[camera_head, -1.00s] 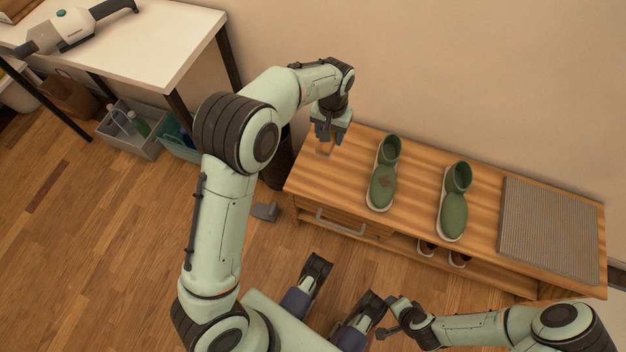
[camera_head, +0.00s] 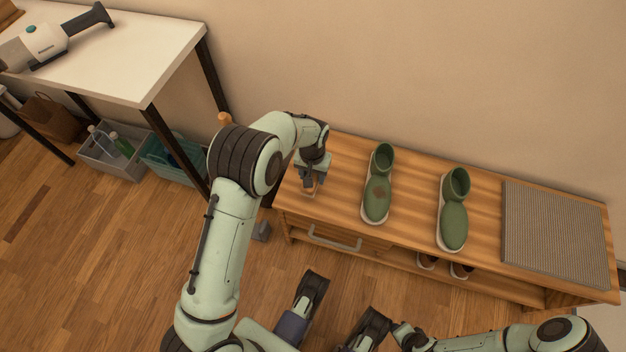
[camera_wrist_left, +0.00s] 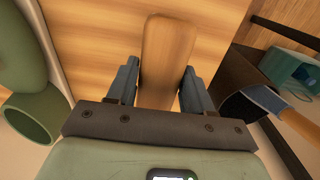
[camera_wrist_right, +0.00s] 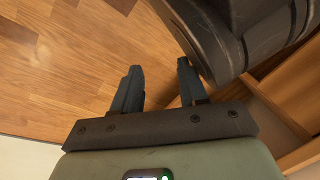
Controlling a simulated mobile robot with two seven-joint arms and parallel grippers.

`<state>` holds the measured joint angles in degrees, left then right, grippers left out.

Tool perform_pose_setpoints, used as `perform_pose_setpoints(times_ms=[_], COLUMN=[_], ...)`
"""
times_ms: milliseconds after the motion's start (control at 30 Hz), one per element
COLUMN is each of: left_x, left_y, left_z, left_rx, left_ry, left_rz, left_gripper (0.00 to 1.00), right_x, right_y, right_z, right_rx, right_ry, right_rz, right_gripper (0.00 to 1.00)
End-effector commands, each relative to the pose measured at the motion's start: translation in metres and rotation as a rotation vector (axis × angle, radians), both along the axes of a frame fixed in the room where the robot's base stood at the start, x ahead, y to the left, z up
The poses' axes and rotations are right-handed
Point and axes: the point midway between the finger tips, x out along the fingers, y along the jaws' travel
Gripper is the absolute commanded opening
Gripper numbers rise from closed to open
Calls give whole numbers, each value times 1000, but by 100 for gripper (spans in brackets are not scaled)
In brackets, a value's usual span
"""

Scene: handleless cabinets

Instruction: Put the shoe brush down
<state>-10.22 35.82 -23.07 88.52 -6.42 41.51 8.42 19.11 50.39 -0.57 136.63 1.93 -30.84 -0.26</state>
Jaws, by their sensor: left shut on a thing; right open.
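The shoe brush (camera_wrist_left: 167,58) shows in the left wrist view as a wooden body between the fingers of my left gripper (camera_wrist_left: 158,90). In the head view my left gripper (camera_head: 310,185) is over the left end of the wooden bench (camera_head: 340,170), with the brush (camera_head: 312,193) mostly hidden under it. I cannot tell whether the brush touches the bench top. My right gripper (camera_wrist_right: 158,90) is open and empty, low over the floor.
A grey ribbed mat (camera_head: 555,235) covers the bench's right end. A drawer with a metal handle (camera_head: 334,239) is below the bench top. More shoes (camera_head: 440,266) sit on the lower shelf. A white table (camera_head: 130,60) with a handheld vacuum (camera_head: 50,45) stands at left.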

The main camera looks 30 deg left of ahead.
Motion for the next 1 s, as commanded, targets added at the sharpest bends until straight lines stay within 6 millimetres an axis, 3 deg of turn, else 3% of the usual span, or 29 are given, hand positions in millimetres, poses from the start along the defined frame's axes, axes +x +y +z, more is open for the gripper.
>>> perform_pose_setpoints(times_ms=[200, 600, 633, 700, 1000], left_x=[-1, 0, 0, 0, 0], left_y=[0, 0, 0, 0, 0], left_z=[-35, -38, -39, -38, -37], left_rx=[0, 0, 0, 0, 0], left_ry=[4, 2, 2, 2, 2], left_rz=[0, 0, 0, 0, 0], left_gripper=[22, 22, 54, 76, 76], right_x=[-19, -23, -24, -24, -23], right_y=[-3, -3, -3, -3, -3], right_z=[-17, -19, -19, -18, -18], right_rx=[2, 4, 5, 4, 4], right_ry=[64, 78, 81, 80, 77], right_rz=[-6, -6, -6, -6, -6], right_gripper=[43, 43, 43, 43, 43])
